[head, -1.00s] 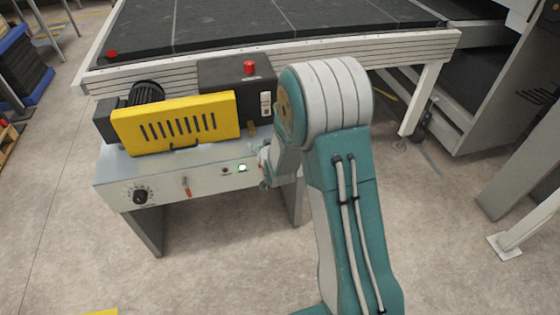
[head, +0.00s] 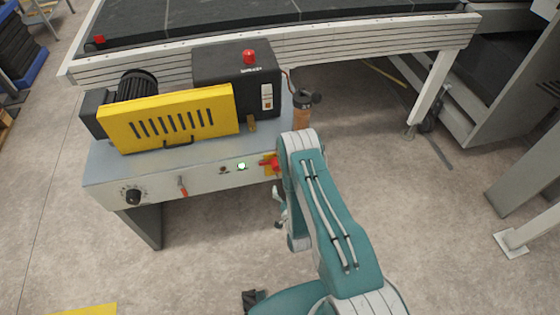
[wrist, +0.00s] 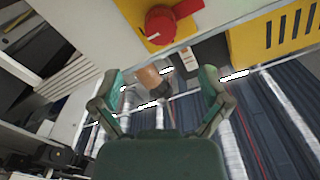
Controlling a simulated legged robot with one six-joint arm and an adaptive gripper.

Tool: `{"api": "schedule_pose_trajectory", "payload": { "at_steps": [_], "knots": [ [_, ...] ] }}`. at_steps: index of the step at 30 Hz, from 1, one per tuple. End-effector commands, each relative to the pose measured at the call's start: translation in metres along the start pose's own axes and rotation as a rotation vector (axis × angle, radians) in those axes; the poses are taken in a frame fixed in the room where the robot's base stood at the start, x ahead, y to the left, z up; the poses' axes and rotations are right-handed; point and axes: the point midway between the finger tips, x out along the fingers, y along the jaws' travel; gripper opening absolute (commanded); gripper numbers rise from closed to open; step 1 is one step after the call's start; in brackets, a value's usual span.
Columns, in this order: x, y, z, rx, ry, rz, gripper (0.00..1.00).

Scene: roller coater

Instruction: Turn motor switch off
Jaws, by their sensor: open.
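A red rotary switch (head: 269,164) on a yellow plate sits at the right end of the machine's grey front panel. It shows large at the top of the wrist view (wrist: 160,24), its handle pointing to the upper right there. A green lamp (head: 241,166) is lit to its left. My gripper (wrist: 163,92) is open and empty, and the switch lies beyond its fingers, apart from them. In the head view my gripper (head: 279,208) is below the switch, partly hidden by my arm. I cannot read the switch's label.
The panel also carries a black dial (head: 134,196) and an orange lever (head: 182,186). A yellow motor guard (head: 170,120) and a black box with a red button (head: 249,57) stand above. An orange cylinder (head: 302,118) stands right of the box. The floor in front is mostly clear.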

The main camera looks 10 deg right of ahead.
Motion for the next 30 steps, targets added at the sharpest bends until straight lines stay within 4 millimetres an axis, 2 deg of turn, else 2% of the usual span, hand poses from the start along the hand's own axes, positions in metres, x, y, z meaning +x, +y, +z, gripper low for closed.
{"api": "schedule_pose_trajectory", "payload": {
  "at_steps": [5, 15, 21, 30],
  "knots": [
    [0.008, 0.0, 0.001, 0.002, 0.008, -0.004, 0.96],
    [0.069, 0.0, 0.0, 0.001, 0.008, -0.004, 0.96],
    [0.097, 0.0, 0.001, 0.001, 0.006, -0.003, 0.96],
    [0.107, 0.0, 0.001, 0.001, 0.004, -0.002, 0.96]
  ]
}}
